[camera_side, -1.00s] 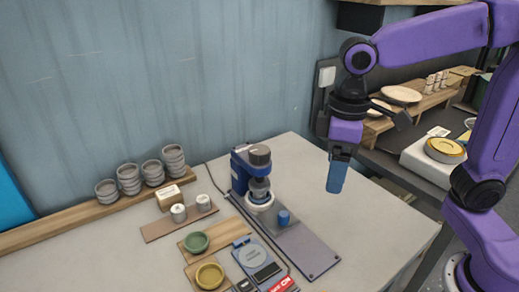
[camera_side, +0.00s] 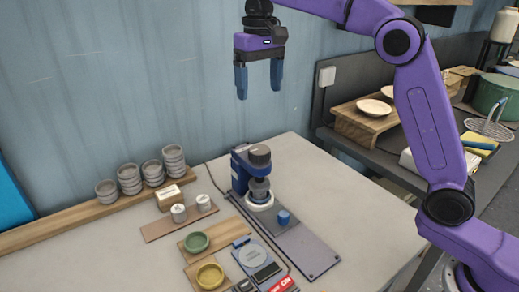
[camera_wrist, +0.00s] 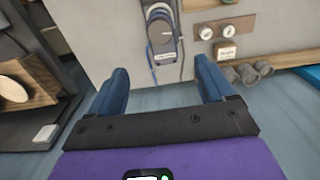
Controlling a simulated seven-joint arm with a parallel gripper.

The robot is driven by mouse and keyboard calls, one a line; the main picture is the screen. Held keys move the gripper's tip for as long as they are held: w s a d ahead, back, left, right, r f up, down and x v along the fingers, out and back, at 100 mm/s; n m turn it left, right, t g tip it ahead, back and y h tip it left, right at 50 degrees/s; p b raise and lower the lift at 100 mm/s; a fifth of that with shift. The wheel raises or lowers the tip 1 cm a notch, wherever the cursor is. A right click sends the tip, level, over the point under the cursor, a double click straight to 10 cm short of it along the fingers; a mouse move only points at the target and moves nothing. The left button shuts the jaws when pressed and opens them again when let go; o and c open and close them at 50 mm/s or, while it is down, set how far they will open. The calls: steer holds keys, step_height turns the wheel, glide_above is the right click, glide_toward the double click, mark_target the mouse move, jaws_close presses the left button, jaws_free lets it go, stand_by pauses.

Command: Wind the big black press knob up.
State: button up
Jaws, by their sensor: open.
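The big black press knob (camera_side: 260,154) sits on top of the blue press (camera_side: 240,172), which stands on a long grey base plate (camera_side: 308,250) on the table. In the wrist view the press (camera_wrist: 160,30) shows from above at the top middle. My gripper (camera_side: 258,92) is open and empty, fingers pointing down, high above the press and well apart from it. Its two blue fingers (camera_wrist: 160,88) also show spread in the wrist view. A small blue knob (camera_side: 284,217) stands on the base plate in front of the press.
Stacked grey cups (camera_side: 130,180) stand on a wooden board at the back left. A green bowl (camera_side: 196,242), a yellow bowl (camera_side: 210,275) and a scale (camera_side: 254,257) lie in front of the press. The table right of the press is clear. A wooden shelf (camera_side: 358,122) with plates stands at right.

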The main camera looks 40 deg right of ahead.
mark_target(260, 149)
step_height(260, 149, down, 17)
steer(key=shift+f, duration=0.15)
stand_by(0.6)
steer(key=c, duration=1)
steer(key=shift+c, duration=0.2)
